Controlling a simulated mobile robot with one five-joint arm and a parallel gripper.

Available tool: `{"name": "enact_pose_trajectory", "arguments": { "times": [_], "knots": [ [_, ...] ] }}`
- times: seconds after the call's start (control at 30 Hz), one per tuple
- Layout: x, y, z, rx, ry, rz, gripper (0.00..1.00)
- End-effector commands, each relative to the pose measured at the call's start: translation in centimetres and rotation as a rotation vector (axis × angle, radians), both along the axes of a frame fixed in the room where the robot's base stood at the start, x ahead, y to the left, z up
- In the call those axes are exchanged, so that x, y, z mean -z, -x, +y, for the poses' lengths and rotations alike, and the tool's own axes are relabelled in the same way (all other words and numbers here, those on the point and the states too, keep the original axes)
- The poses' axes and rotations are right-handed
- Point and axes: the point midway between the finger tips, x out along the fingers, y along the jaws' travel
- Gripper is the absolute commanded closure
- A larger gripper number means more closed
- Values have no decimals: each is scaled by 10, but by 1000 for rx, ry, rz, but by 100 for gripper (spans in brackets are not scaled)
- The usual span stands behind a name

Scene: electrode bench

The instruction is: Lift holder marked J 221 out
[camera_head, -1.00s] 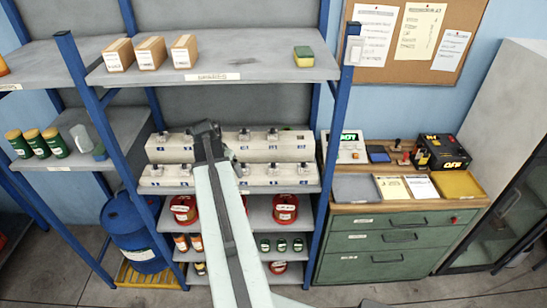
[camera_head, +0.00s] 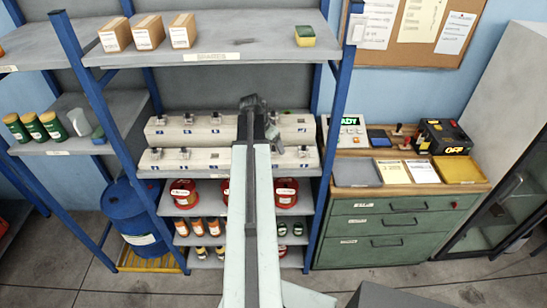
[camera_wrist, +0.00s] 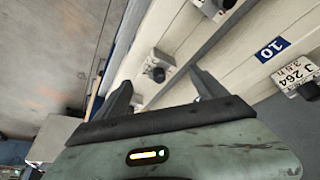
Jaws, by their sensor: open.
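Several grey holders stand in two cream racks, the back rack (camera_head: 227,132) and the front rack (camera_head: 215,157), on a blue-framed shelf. Their marks are too small to read in the head view. I cannot make out J 221 anywhere. My gripper (camera_wrist: 163,90) is open and appears empty. In the head view my gripper (camera_head: 252,104) reaches over the racks, and my arm hides part of them.
A shelf above (camera_head: 215,60) carries small boxes and a sponge. Red tins (camera_head: 183,194) and small jars stand below. A green cabinet (camera_head: 395,230) on the right bears trays and a black box (camera_head: 442,138) reading OFF. Blue posts flank the racks.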

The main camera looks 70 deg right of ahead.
Motion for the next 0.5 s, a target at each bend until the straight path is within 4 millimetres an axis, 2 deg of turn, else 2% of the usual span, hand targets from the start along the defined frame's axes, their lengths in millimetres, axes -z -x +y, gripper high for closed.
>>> {"name": "enact_pose_trajectory", "arguments": {
  "times": [0.03, 0.1, 0.37, 0.5],
  "knots": [
    [18, 1, -5, 1, 0, 0, 19],
    [27, 3, -8, 1, 2, -1, 19],
    [25, 4, -10, 0, 1, 0, 19],
    [25, 4, -10, -1, 2, -1, 57]
  ]
}}
